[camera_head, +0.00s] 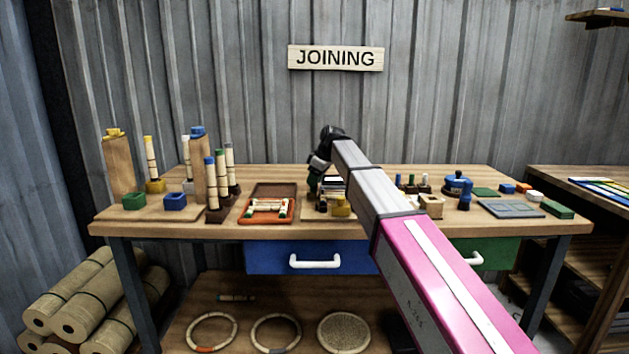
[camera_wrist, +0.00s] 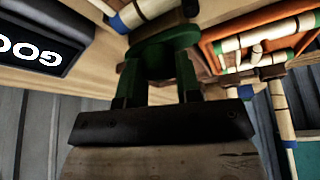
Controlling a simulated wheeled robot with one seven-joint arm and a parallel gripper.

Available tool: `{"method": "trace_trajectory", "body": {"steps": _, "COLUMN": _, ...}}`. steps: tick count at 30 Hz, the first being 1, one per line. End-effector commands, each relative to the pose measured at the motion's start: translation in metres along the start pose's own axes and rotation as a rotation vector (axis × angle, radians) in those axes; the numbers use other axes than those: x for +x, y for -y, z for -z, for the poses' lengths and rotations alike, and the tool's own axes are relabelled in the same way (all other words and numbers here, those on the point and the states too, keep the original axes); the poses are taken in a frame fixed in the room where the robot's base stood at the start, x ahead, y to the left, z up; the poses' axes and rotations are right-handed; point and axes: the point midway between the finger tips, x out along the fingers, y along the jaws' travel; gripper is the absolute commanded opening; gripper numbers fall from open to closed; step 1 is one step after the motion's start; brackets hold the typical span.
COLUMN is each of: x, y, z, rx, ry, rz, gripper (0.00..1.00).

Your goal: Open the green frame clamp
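A green clamp-like fixture (camera_head: 313,183) stands on the workbench, right of the orange tray, partly hidden by my gripper. In the wrist view, whose picture is turned over, a green part (camera_wrist: 160,58) with two legs lies close in the middle. A dark bar (camera_wrist: 160,122) and a wooden piece cross below it in the picture. I cannot tell whether the clamp is open. My gripper (camera_head: 320,167) is at the end of the arm, beside or over the green fixture. Its fingertips are not clear in either view, so contact and opening cannot be told.
An orange tray (camera_head: 240,216) holding rattan pieces is close by on the left. A dark sign with white letters (camera_wrist: 38,45) is near in the wrist view. Upright rattan poles stand left; small tools stand right.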

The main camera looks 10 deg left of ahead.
Motion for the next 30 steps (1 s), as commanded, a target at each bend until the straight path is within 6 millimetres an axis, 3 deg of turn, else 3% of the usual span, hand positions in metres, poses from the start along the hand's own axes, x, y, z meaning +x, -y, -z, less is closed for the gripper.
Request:
{"method": "trace_trajectory", "body": {"steps": 1, "x": 0.0, "y": 0.0, "z": 0.0, "rx": -0.001, "ry": 0.001, "rz": 0.001, "gripper": 0.44}}
{"method": "trace_trajectory", "body": {"steps": 2, "x": 0.0, "y": 0.0, "z": 0.0, "rx": -0.001, "ry": 0.0, "rz": 0.001, "gripper": 0.54}}
{"method": "trace_trajectory", "body": {"steps": 3, "x": 0.0, "y": 0.0, "z": 0.0, "rx": -0.001, "ry": 0.0, "rz": 0.001, "gripper": 0.57}}
{"method": "trace_trajectory", "body": {"steps": 14, "x": -0.006, "y": 0.0, "z": 0.0, "rx": 0.0, "ry": 0.0, "rz": -0.001, "gripper": 0.57}}
{"method": "trace_trajectory", "body": {"steps": 30, "x": -0.094, "y": 0.0, "z": 0.0, "rx": 0.0, "ry": -0.001, "rz": -0.001, "gripper": 0.57}}
